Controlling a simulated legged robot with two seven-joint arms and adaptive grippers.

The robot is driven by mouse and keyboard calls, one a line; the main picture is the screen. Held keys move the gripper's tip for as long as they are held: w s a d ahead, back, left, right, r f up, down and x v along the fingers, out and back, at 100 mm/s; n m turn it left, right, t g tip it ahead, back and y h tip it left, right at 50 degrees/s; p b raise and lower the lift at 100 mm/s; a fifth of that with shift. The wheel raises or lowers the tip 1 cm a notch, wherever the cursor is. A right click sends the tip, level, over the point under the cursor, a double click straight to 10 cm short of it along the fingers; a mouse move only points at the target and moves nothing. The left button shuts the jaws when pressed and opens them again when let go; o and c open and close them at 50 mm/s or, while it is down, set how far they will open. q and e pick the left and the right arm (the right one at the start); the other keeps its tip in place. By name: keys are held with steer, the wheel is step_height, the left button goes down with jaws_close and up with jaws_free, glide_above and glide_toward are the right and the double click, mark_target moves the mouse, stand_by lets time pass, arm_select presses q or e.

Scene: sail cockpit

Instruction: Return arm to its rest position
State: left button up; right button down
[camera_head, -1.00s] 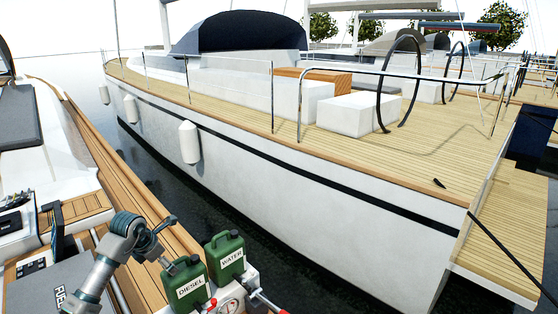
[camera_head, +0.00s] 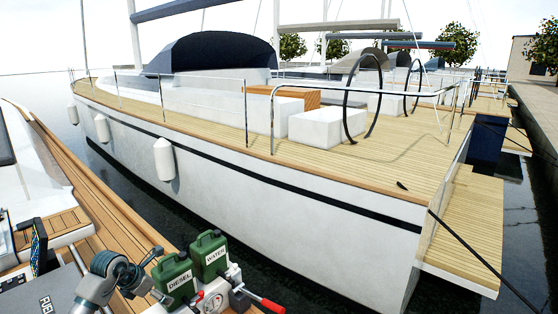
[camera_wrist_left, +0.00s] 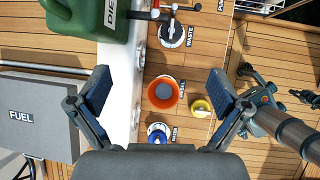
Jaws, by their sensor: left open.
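My left arm comes in at the lower left of the head view. Its left gripper (camera_head: 160,277) is in front of and left of the green DIESEL can (camera_head: 178,283). In the left wrist view the left gripper (camera_wrist_left: 158,92) has its two fingers wide apart with nothing between them. They hang above the deck, where an orange-rimmed funnel or filler opening (camera_wrist_left: 164,92) shows. The DIESEL can (camera_wrist_left: 88,18) also shows at the top left there. The green WATER can (camera_head: 210,256) stands beside it. My right gripper cannot be made out.
A grey FUEL box (camera_wrist_left: 38,112) lies left of the gripper. A yellow cap (camera_wrist_left: 201,108) and a WASTE fitting (camera_wrist_left: 172,35) are close by. A red-handled valve (camera_head: 265,302) sticks out near the cans. Dark water separates this deck from the white yacht (camera_head: 240,205).

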arm_select(q)
steer(key=s+d+n+t+h, duration=0.3)
steer(key=d+n+t+h, duration=0.3)
steer(key=d, duration=0.7)
steer(key=s+d+n+t+h, duration=0.3)
steer(key=d+h, duration=0.4)
steer(key=d, duration=0.6)
steer(key=s+a+f+n+y, duration=0.65)
steer(key=f+n+y, duration=0.3)
steer(key=n, duration=0.45)
steer(key=s+a+f+n+y, duration=0.6)
steer(key=a+f+n+y, duration=0.2)
steer(key=f+n, duration=0.45)
steer(key=s+d+f+n+g+h, duration=0.1)
steer(key=s+f+n+g, duration=0.3)
steer(key=s, duration=0.8)
steer(key=s+d+f+n+g+h, duration=0.1)
steer(key=s+d+f+n+g, duration=0.1)
steer(key=s+f+g, duration=0.7)
steer(key=s+f, duration=0.3)
steer(key=f, duration=0.9)
steer(key=s+f, duration=0.2)
steer(key=f, duration=1)
steer(key=s+a+f, duration=0.3)
steer(key=s+f, duration=1.2)
steer(key=s, duration=0.2)
steer(key=shift+s+f, duration=0.15)
steer(key=shift+s, duration=0.1)
